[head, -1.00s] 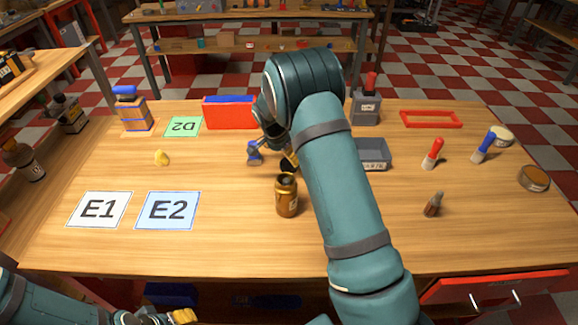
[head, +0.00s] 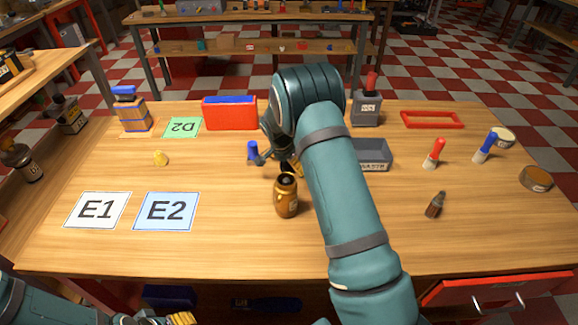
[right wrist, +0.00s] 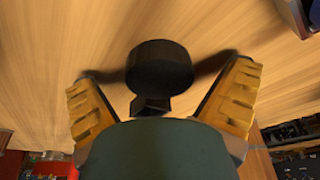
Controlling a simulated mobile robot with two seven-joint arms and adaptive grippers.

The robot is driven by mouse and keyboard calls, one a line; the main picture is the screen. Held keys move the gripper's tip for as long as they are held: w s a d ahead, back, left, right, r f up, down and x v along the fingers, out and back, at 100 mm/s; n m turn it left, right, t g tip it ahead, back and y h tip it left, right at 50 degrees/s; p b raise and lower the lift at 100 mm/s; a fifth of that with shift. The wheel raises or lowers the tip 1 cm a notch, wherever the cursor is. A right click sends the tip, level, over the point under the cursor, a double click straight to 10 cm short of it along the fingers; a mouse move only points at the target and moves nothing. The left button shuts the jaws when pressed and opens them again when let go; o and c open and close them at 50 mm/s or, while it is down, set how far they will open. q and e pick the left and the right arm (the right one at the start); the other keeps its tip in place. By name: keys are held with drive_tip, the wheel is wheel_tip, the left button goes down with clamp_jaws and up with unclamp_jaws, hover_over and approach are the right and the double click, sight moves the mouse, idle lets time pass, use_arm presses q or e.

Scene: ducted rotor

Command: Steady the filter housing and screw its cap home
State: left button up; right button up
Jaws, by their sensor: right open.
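The amber-gold filter housing (head: 286,200) stands upright on the table, with a dark opening at its top. My right gripper (head: 278,164) is low over the table just behind the housing, partly hidden by my own wrist. In the right wrist view its yellow fingers are spread on either side of a dark round cap-like piece (right wrist: 160,64), with visible space between them and it. Whether this piece is the housing's cap I cannot tell. My left gripper (head: 178,319) shows only in part at the bottom left edge, away from the housing.
A small blue-topped item (head: 253,150) stands close left of my right gripper. A grey bin (head: 375,154) is just right of it, and a red box (head: 229,113) is behind. The table's left front, around card E2 (head: 166,211), is clear.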

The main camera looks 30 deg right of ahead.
drive_tip(key=c, duration=1.3)
wheel_tip(320, 180, up, 10)
drive_tip(key=shift+r+p, duration=0.1)
drive_tip(key=shift+p, duration=0.95)
